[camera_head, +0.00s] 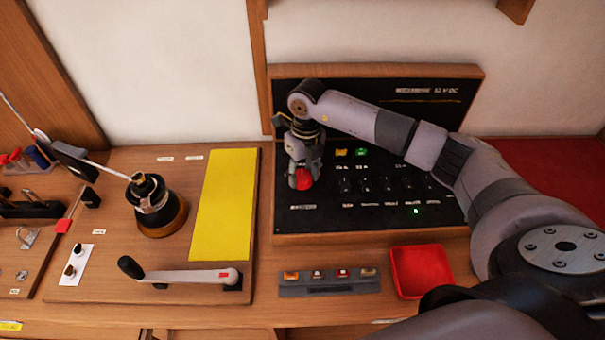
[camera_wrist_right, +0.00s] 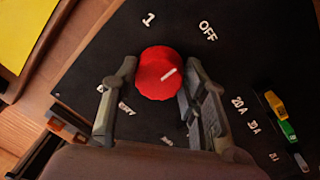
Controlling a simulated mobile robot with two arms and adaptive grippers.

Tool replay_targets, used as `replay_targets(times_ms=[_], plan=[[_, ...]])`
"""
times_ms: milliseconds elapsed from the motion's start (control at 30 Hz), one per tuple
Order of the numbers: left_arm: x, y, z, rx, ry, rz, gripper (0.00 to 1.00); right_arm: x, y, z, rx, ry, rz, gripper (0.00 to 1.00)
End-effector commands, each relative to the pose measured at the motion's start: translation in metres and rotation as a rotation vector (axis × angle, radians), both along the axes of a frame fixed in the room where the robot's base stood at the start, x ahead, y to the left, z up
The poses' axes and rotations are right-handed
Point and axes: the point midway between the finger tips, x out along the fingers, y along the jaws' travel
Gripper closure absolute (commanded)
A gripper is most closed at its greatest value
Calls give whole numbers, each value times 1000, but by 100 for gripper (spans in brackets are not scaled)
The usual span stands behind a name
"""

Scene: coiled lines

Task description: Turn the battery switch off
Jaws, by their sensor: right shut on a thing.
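The battery switch is a round red knob (camera_head: 304,179) low on the left of the black panel (camera_head: 400,120). In the wrist view the knob (camera_wrist_right: 152,66) has a short white mark pointing up and right, roughly toward the printed "OFF" (camera_wrist_right: 208,31). A printed "1" (camera_wrist_right: 149,19) lies above the knob. My right gripper (camera_head: 301,166) reaches down to the panel and is shut on the knob, with one finger on each side in the wrist view (camera_wrist_right: 160,75). The left gripper is not in view.
Yellow and green pieces (camera_head: 361,152) and a row of small switches sit right of the knob. A red tray (camera_head: 420,271) and a grey fuse strip (camera_head: 328,284) lie in front. A winch (camera_head: 156,205) and its handle (camera_head: 180,276) stand at left beside a yellow sheet (camera_head: 224,205).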

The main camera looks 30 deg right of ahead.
Motion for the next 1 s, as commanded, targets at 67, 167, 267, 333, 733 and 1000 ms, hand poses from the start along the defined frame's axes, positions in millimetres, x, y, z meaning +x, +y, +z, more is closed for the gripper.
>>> replay_targets(times_ms=[67, 167, 267, 333, 733, 1000], plan=[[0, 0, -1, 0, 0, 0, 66, 1, -1, 1, -1, -2, -14, 88], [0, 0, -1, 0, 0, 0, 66, 1, -1, 1, -1, -2, -26, 88], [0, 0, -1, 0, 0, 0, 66, 1, -1, 1, -1, -2, -30, 88], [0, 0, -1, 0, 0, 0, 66, 1, -1, 1, -1, -2, -30, 88], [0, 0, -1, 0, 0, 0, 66, 1, -1, 1, -1, -1, -29, 49], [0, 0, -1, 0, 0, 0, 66, 0, 0, 0, -1, 0, -28, 40]])
